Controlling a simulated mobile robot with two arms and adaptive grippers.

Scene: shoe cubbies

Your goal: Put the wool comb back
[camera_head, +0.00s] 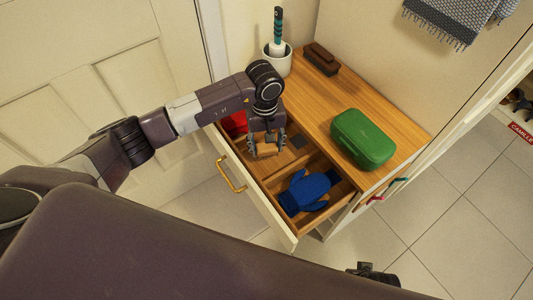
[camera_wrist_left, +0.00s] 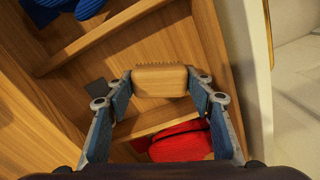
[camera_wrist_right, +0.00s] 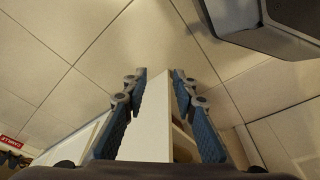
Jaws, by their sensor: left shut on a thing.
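The wool comb (camera_wrist_left: 160,80) is a small wooden block with a toothed edge. My left gripper (camera_wrist_left: 158,84) is shut on it, with one finger at each end. In the head view my left gripper (camera_head: 266,146) holds the comb (camera_head: 266,150) over the open drawer (camera_head: 228,177), close to its middle compartment. I cannot tell whether the comb touches the drawer floor. My right gripper (camera_wrist_right: 160,82) is open and empty, away from the drawer; only a small part of it shows at the bottom of the head view.
A blue mitt (camera_head: 308,191) lies in the near right compartment; a red item (camera_wrist_left: 182,142) lies in the far left one. Dividers separate them. On the cabinet top are a green case (camera_head: 362,138), a brown brush (camera_head: 321,58) and a white cup (camera_head: 276,60) holding a handled tool.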

